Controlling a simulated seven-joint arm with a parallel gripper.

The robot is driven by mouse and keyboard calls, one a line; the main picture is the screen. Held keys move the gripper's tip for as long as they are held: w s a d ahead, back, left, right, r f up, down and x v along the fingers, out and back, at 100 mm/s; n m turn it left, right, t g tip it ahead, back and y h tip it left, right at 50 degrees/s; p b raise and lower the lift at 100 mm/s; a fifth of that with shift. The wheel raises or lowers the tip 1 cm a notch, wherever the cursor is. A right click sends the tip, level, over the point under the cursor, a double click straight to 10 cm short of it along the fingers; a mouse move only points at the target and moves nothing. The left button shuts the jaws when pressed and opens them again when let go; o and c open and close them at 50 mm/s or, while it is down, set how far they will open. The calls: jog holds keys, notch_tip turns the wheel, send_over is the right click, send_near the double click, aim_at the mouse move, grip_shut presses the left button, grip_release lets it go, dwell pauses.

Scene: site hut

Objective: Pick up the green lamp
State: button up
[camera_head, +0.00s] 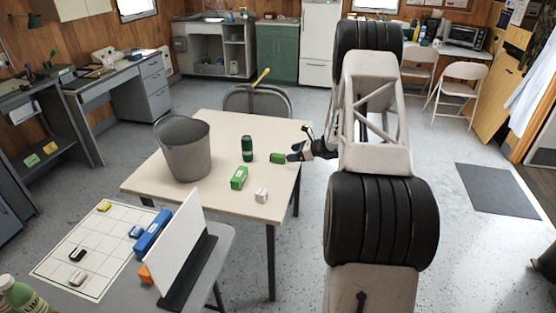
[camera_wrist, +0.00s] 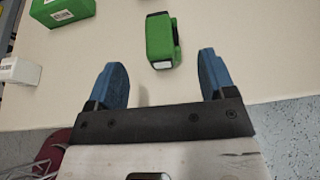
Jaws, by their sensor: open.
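The green lamp (camera_head: 278,158) lies near the right edge of the cream table. In the wrist view the lamp (camera_wrist: 159,40) is a small green block with a black strip on its right side and a pale patch on its near end. My gripper (camera_head: 296,153) is at the table's right edge, just right of the lamp. In the wrist view my gripper (camera_wrist: 160,75) has its two blue fingers spread with nothing between them. The lamp is straight ahead, just beyond the fingertips and roughly centred between them.
On the table (camera_head: 221,127) stand a grey bucket (camera_head: 186,150), a dark green can (camera_head: 247,149), a green box (camera_head: 239,178) and a small white box (camera_head: 261,196). The green box (camera_wrist: 62,10) and white box (camera_wrist: 20,71) lie left in the wrist view. A chair (camera_head: 256,103) stands behind.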

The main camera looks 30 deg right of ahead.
aim_at(279, 154)
jog(key=shift+a, duration=0.1)
jog(key=shift+x, duration=1.25)
jog(key=shift+w, duration=0.15)
jog(key=shift+x, duration=2.5)
jog(key=c, duration=0.6)
